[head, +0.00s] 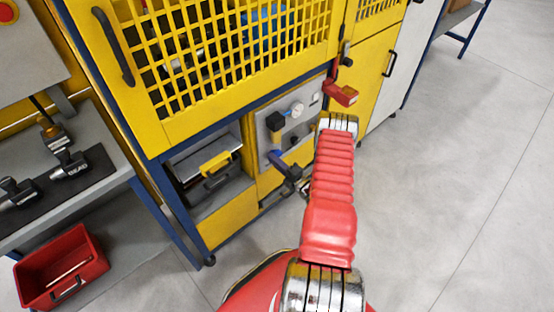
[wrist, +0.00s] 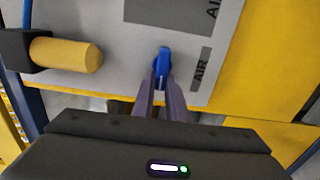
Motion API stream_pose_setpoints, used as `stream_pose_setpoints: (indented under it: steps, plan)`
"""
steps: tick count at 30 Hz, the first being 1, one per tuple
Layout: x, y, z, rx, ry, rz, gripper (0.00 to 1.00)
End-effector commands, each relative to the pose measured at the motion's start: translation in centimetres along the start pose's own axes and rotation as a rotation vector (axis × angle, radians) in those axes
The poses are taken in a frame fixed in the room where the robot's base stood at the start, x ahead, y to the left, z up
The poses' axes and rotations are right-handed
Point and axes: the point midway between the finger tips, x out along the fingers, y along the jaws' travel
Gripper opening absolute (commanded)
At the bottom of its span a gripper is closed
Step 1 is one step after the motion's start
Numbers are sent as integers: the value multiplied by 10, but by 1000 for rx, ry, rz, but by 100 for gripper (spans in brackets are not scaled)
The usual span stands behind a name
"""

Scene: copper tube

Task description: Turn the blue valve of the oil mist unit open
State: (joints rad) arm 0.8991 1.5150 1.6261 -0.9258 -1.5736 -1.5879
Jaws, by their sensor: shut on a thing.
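The blue valve (wrist: 163,60) sits on the light grey panel of the oil mist unit, beside an "AIR" label in the wrist view. In the head view the valve (head: 275,155) shows as a small blue part low on the panel. My gripper (wrist: 164,88) is shut on the blue valve, with its two dark fingers on either side of the handle. The gripper (head: 285,166) is small and dark in the head view, at the end of my red arm. The fingers hide the handle's lower part, and I cannot tell how far it is turned.
A black block with a yellow cylinder (wrist: 66,54) stands out from the panel left of the valve. A round gauge (head: 297,109) and a red handle (head: 341,93) are nearby. An open bay with a yellow-handled case (head: 215,162) lies left. Floor is clear at right.

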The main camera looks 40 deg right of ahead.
Motion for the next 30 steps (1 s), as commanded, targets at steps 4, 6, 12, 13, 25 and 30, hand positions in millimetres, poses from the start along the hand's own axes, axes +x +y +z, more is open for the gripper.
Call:
stream_pose_setpoints:
  steps: [4, 6, 12, 13, 25, 30]
  plan:
    - [-1, -4, -7, 7, 12, -8, 14]
    - [-1, -4, -6, 7, 11, -8, 19]
    - [-1, -2, -4, 4, 6, -5, 31]
    - [-1, -2, -4, 4, 6, -5, 31]
    - [-12, -2, -1, 4, 2, -4, 31]
    - [-35, -2, 0, 5, 0, -5, 31]
